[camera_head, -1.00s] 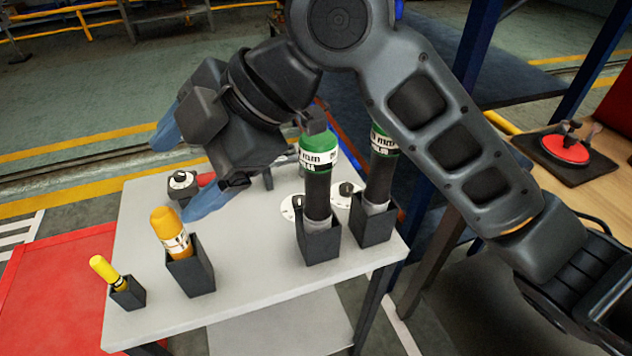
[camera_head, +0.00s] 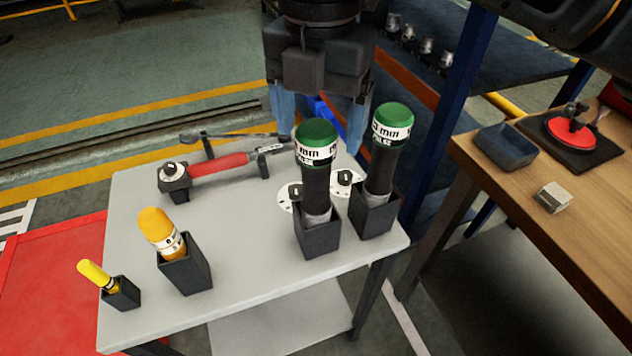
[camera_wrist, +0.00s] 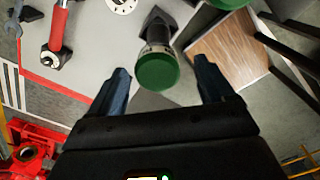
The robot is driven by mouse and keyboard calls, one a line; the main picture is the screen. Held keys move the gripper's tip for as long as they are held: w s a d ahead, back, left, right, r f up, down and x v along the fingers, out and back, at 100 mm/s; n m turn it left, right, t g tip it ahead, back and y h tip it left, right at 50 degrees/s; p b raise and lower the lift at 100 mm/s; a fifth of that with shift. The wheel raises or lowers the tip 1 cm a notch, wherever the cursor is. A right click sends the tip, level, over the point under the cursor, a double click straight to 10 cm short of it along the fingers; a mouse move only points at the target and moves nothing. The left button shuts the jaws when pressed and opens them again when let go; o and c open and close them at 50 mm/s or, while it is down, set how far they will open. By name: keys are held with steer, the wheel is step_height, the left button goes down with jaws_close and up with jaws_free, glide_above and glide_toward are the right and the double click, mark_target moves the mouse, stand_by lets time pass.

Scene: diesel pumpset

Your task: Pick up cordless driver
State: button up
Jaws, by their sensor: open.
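No tool is plainly marked as the cordless driver. Two upright black tools with green caps and white "mm" labels, the left one (camera_head: 316,165) and the right one (camera_head: 388,150), stand in black holders on the grey table; they could be drivers. My gripper (camera_head: 320,138) is open and empty, pointing down behind and above them, partly hidden by the left one. In the wrist view a green cap (camera_wrist: 158,72) shows between my blue fingers (camera_wrist: 163,78), not held.
A red-handled wrench (camera_head: 220,164) lies at the table's back left. An orange-capped tool (camera_head: 165,235) and a small yellow one (camera_head: 95,273) stand in holders at the front left. White dials (camera_head: 288,196) lie behind the green-capped tools. A wooden bench (camera_head: 540,215) is at right.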

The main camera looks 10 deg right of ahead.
glide_above(316, 197)
steer(key=w, duration=0.2)
steer(key=shift+d+f, duration=0.15)
steer(key=shift+f, duration=1.05)
steer(key=shift+d+f, duration=0.1)
steer(key=shift+f, duration=1.05)
steer(key=shift+c, duration=0.4)
jaws_close()
